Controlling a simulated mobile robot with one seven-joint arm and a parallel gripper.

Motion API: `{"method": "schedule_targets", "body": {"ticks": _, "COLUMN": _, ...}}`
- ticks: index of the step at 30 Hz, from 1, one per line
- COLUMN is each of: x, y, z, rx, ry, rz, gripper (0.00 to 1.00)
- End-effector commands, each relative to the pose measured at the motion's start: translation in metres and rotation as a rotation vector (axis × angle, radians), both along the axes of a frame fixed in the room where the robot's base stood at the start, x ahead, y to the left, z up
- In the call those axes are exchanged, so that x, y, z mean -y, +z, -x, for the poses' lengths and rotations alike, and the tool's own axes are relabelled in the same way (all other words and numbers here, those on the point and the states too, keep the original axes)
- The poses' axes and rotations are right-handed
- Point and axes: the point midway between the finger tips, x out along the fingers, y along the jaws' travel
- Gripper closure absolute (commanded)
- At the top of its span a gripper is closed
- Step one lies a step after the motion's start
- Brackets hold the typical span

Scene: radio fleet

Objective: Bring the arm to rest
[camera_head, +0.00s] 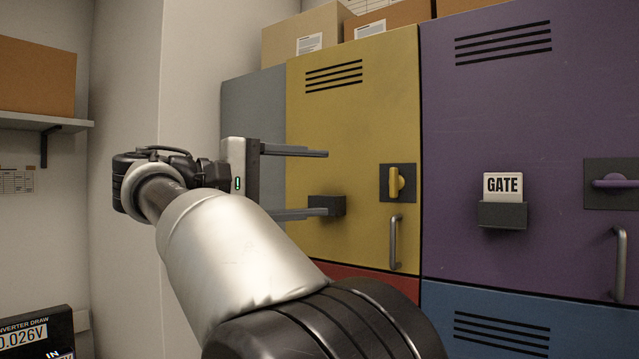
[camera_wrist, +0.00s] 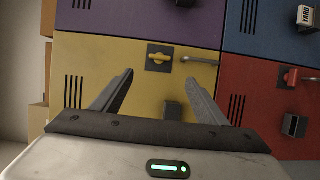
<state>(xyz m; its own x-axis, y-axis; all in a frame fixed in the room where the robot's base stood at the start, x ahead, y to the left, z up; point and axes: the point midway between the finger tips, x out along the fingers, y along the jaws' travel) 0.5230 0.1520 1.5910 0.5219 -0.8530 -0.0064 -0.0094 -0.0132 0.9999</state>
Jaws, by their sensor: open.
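My gripper (camera_head: 326,183) is open, with its two fingers apart and nothing between them. In the head view it points right, in front of the yellow locker door (camera_head: 345,115). The yellow door has a yellow latch (camera_head: 397,183) standing upright, a bar handle (camera_head: 394,242) and a dark card holder (camera_head: 327,206), partly behind the lower finger. In the wrist view my gripper (camera_wrist: 160,78) faces the same yellow door (camera_wrist: 100,65), with the holder (camera_wrist: 174,110) showing empty between the fingers. I see no contact with the door.
A purple door (camera_head: 520,110) right of it holds a GATE card (camera_head: 502,185); its latch (camera_head: 615,182) lies level. Blue (camera_head: 500,318) and red (camera_wrist: 262,85) doors are below. Cardboard boxes (camera_head: 385,18) stand on top. A wall shelf (camera_head: 45,121) and a meter (camera_head: 38,335) are at left.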

Motion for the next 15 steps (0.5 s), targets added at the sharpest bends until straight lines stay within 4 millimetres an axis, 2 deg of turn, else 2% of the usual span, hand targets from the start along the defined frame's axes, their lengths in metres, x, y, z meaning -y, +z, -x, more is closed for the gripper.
{"method": "schedule_targets", "body": {"ticks": 11, "x": 0.003, "y": 0.0, "z": -0.001, "rx": -0.005, "ry": 0.0, "rz": -0.004, "gripper": 0.33}}
{"method": "schedule_targets", "body": {"ticks": 14, "x": 0.024, "y": -0.007, "z": -0.004, "rx": -0.044, "ry": 0.006, "rz": -0.04, "gripper": 0.33}}
{"method": "schedule_targets", "body": {"ticks": 15, "x": 0.04, "y": -0.014, "z": -0.006, "rx": -0.074, "ry": 0.013, "rz": -0.071, "gripper": 0.33}}
